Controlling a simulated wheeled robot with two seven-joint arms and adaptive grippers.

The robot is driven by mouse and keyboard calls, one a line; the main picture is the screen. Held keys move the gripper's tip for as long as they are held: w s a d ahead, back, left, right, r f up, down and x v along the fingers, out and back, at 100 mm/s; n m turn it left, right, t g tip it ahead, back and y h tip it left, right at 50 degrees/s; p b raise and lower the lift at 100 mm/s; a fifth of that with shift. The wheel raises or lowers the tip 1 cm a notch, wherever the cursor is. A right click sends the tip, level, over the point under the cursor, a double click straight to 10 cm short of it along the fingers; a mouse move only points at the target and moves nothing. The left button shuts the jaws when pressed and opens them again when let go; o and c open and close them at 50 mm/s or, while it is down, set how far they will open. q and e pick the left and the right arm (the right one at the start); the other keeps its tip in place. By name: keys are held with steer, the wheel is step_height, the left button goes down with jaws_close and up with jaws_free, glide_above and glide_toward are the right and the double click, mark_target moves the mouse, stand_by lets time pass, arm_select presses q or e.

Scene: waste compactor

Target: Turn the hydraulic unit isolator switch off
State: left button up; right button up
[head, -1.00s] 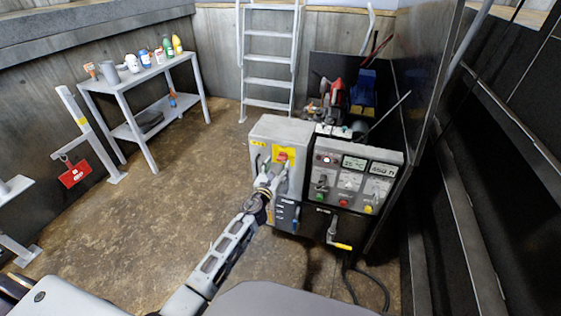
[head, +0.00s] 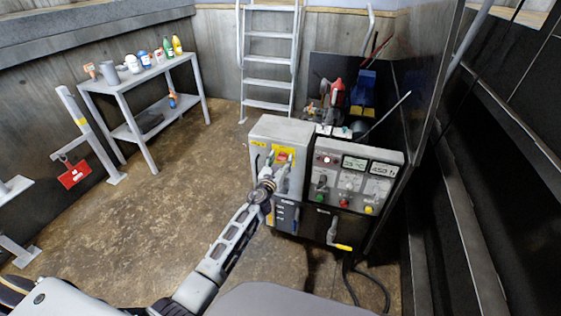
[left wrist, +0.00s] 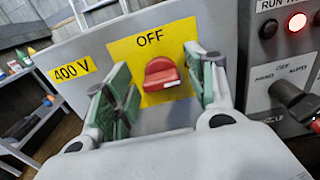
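The isolator switch is a red rotary knob (left wrist: 161,76) on a yellow plate marked OFF at the top (left wrist: 150,40), on a grey cabinet front. In the left wrist view its handle lies roughly crosswise, with a small pale mark at its lower right. In the head view the plate (head: 289,151) shows at the cabinet's upper front. My left gripper (head: 279,163) is open before it. Its green-padded fingers (left wrist: 163,92) stand left and right of the knob, with gaps on both sides. I cannot tell how deep they reach. My right gripper is not in view.
The control panel (head: 336,159) with lamps, knobs and displays adjoins the cabinet on the right. A yellow-tipped crank handle (head: 340,246) sticks out below. A shelf table (head: 135,84) with bottles and a ladder (head: 270,84) stand behind.

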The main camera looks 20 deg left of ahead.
arm_select(q)
steer(key=c, duration=0.8)
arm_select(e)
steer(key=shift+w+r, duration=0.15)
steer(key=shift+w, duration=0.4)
